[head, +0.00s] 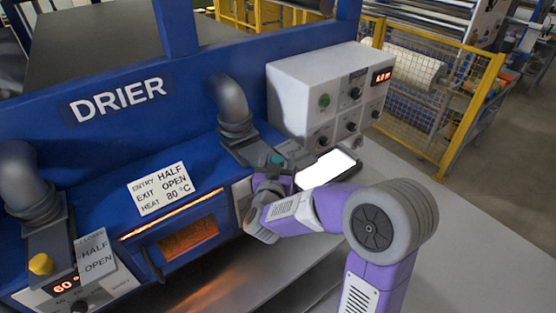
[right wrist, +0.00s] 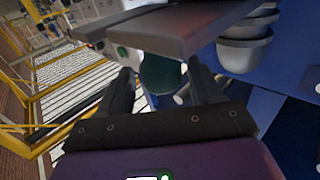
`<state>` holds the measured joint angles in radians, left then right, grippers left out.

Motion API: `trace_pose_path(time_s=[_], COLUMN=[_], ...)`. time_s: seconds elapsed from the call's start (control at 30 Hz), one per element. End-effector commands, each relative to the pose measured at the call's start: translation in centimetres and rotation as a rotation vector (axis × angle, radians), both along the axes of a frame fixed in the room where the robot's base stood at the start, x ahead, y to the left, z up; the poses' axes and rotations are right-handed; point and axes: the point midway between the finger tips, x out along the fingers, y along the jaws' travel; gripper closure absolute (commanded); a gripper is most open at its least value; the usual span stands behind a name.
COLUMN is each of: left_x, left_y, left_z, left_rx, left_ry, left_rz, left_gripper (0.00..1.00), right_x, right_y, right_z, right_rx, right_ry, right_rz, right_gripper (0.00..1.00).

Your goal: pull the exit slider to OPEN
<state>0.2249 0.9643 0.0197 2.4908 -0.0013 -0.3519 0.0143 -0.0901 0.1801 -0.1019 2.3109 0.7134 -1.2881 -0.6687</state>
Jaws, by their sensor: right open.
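The blue drier (head: 60,130) has two grey ducts, each with a slider plate at its foot. The right-hand slider carries a dark green knob (head: 277,159); its scale is hidden behind my right arm. The green knob also shows in the right wrist view (right wrist: 160,76). My right gripper (head: 270,172) is open at this knob, with one finger on either side of it in the right wrist view (right wrist: 158,80); I cannot tell whether they touch. The left-hand slider has a yellow knob (head: 41,264) beside a CLOSE, HALF, OPEN scale (head: 96,256). My left gripper is out of view.
A card (head: 161,188) reads ENTRY HALF, EXIT OPEN, HEAT 80 °C. The heat display (head: 64,287) shows about 60. A white control box (head: 325,95) and a bright-screened tablet (head: 326,168) stand close behind my right arm. A yellow mesh fence (head: 440,100) is beyond.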

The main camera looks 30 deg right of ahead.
Motion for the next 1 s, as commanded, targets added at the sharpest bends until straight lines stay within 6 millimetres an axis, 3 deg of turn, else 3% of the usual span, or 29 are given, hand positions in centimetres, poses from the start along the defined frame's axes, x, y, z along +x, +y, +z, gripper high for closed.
trace_pose_path(time_s=[0.5, 1.0], left_x=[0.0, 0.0], left_y=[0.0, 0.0], left_z=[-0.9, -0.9], left_rx=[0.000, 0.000], left_ry=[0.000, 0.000], left_rz=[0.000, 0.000], left_gripper=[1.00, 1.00], right_x=[-5.3, -5.6], right_y=[4.8, 5.0], right_z=[0.0, 0.0], right_rx=[0.001, 0.000], right_ry=[-0.001, 0.000], right_rz=[0.001, 0.000], right_gripper=[0.35, 0.35])
